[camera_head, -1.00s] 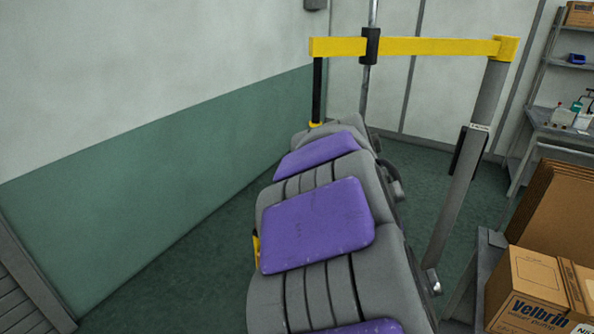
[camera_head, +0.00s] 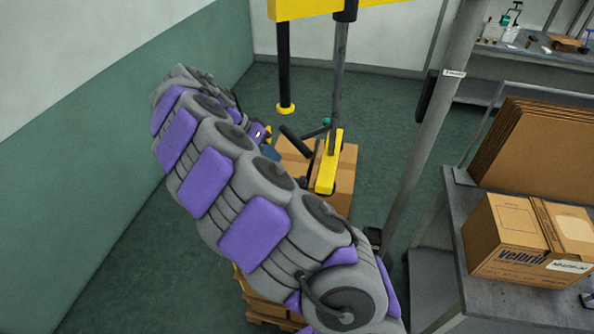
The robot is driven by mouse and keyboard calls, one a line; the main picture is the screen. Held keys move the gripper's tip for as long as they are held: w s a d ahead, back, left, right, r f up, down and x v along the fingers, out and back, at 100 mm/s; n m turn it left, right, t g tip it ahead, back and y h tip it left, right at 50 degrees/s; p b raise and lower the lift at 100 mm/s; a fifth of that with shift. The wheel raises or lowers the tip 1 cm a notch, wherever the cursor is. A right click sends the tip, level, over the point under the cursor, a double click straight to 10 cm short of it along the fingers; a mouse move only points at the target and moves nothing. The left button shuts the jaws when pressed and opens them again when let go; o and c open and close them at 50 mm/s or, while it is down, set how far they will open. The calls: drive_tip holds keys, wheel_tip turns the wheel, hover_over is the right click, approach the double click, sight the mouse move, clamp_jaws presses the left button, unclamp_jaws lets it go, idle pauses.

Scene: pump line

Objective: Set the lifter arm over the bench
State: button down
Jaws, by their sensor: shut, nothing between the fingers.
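The lifter arm is a yellow beam (camera_head: 365,8) crossing the top of the view, cut off by the upper edge. A black rod (camera_head: 284,65) with a yellow foot hangs from its left end, and a grey pole with a black handle and a yellow piece (camera_head: 326,165) hangs farther right. The grey post (camera_head: 435,120) stands to the right. The bench (camera_head: 480,300) is at the lower right, and the visible beam is left of it. My grey and purple arm curves across the middle. My gripper (camera_head: 268,143), small and partly hidden, is shut and empty beside the hanging handle.
Cartons (camera_head: 343,185) on a wooden pallet (camera_head: 260,308) stand below the hanging pole, partly behind my arm. A carton (camera_head: 525,240) and stacked brown cardboard (camera_head: 540,150) are on the bench. A shelf table with small items (camera_head: 510,45) stands behind. Green floor is clear at left.

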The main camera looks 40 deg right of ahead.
drive_tip(key=s+d+f+b, duration=0.1)
drive_tip(key=s+d+f, duration=0.5)
drive_tip(key=f, duration=0.2)
drive_tip(key=shift+s+d+b, duration=0.2)
drive_tip(key=shift+s+b, duration=0.05)
drive_tip(key=shift+b, duration=0.15)
idle(0.6)
